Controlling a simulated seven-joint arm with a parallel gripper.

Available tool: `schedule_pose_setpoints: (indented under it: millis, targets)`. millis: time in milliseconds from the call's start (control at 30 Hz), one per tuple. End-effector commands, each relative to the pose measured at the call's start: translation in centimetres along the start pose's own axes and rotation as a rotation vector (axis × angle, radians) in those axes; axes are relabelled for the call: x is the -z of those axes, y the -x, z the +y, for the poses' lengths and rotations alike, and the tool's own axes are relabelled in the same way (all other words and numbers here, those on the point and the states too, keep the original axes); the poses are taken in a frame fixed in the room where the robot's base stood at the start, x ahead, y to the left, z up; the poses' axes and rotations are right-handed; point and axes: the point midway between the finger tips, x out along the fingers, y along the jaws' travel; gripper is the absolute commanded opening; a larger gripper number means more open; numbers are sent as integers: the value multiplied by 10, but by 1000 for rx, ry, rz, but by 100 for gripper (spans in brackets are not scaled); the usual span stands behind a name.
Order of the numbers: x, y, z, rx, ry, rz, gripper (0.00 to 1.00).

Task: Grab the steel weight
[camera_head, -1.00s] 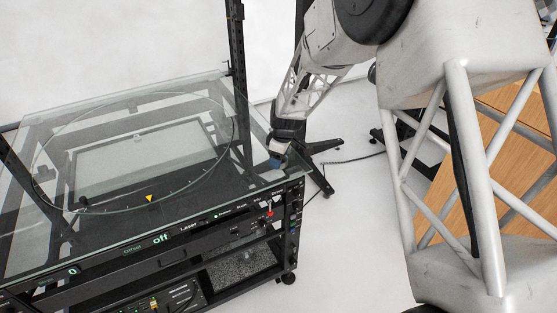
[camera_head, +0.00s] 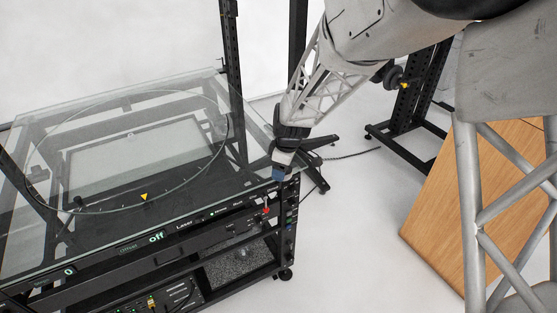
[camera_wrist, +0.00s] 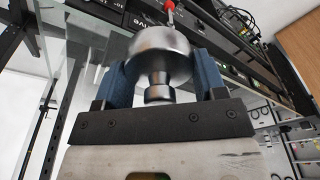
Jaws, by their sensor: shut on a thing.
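The steel weight (camera_wrist: 160,52) is a shiny round metal piece with a narrower neck and knob. It fills the middle of the wrist view. My gripper (camera_wrist: 163,78) is shut on it, with a blue fingertip on each side of the weight. In the head view, my gripper (camera_head: 280,172) is at the right front corner of the glass-topped turntable rig. The weight cannot be made out there, and whether it touches the glass is unclear.
The glass top (camera_head: 52,140) carries a round ring scale with a yellow triangle marker (camera_head: 144,197). The front panel (camera_head: 185,240) reads "off", with a red-tipped switch (camera_head: 266,211) near my gripper. Black uprights (camera_head: 231,80) stand behind. A wooden surface (camera_head: 440,220) is at right.

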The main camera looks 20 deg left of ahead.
Motion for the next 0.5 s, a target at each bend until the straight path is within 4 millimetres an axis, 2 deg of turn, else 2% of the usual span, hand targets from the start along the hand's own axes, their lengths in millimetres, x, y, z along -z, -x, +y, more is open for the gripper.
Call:
schedule_pose_setpoints:
  millis: [200, 500]
  targets:
    - [-14, 6, -22, -2, 0, 1, 18]
    - [-24, 9, -39, -1, 0, 1, 18]
